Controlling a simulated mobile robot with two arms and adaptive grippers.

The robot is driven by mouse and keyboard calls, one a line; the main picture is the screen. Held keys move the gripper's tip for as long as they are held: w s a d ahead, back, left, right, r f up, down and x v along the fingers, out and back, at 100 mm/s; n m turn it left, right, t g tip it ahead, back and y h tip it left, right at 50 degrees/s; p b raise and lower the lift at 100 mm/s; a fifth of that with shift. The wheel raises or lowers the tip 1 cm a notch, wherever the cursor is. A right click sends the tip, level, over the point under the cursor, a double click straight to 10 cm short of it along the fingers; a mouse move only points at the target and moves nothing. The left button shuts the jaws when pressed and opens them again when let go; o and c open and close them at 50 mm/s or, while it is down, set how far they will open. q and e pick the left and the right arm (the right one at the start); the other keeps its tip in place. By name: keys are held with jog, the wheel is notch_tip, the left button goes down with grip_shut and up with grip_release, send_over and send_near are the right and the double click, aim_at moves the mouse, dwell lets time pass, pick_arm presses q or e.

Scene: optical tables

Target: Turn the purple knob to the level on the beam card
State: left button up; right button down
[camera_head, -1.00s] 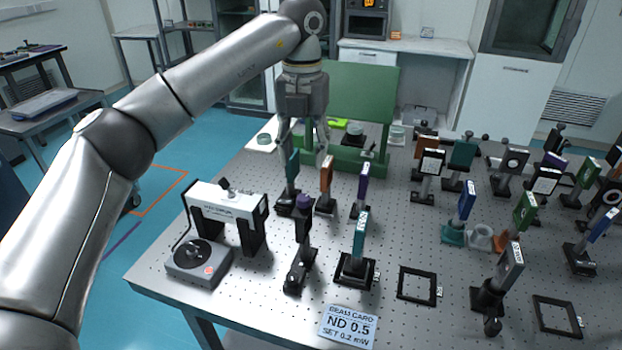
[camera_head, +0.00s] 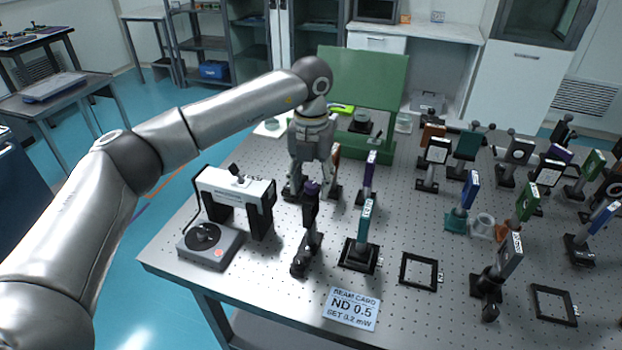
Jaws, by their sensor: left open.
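The beam card (camera_head: 351,309) lies at the table's front edge and reads "ND 0.5" and "SET 0.2 mW". My left gripper (camera_head: 310,180) is open and points down, its fingers showing to either side just behind the knob in the picture. I cannot tell whether it touches anything. It partly hides the mounts behind. My right gripper is out of view.
A white bridge-shaped device (camera_head: 234,186) and a grey unit with a black dial (camera_head: 209,244) stand left of the knob. A teal plate mount (camera_head: 362,235) stands close on its right. Several mounted optics crowd the table's right side. A green panel (camera_head: 365,85) stands behind.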

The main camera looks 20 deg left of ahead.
pick_arm(q)
jog(key=c, duration=0.5)
grip_shut()
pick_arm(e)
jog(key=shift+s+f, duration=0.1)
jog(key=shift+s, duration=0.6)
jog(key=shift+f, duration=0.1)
pick_arm(q)
jog(key=m+b, duration=0.1)
jog(key=m, duration=0.2)
jog(key=shift+f+m+b, duration=0.1)
jog(key=shift+m+b, duration=0.3)
jog(key=m+b, duration=0.1)
jog(key=m, duration=0.3)
jog(key=shift+m, duration=0.3)
jog(key=m, duration=0.4)
jog(key=shift+w+b, duration=0.1)
jog(key=shift+b, duration=0.3)
jog(key=m, duration=0.5)
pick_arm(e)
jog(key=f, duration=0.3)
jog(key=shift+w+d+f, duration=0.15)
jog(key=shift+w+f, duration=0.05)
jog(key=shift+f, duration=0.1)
pick_arm(q)
jog(key=shift+m, duration=0.3)
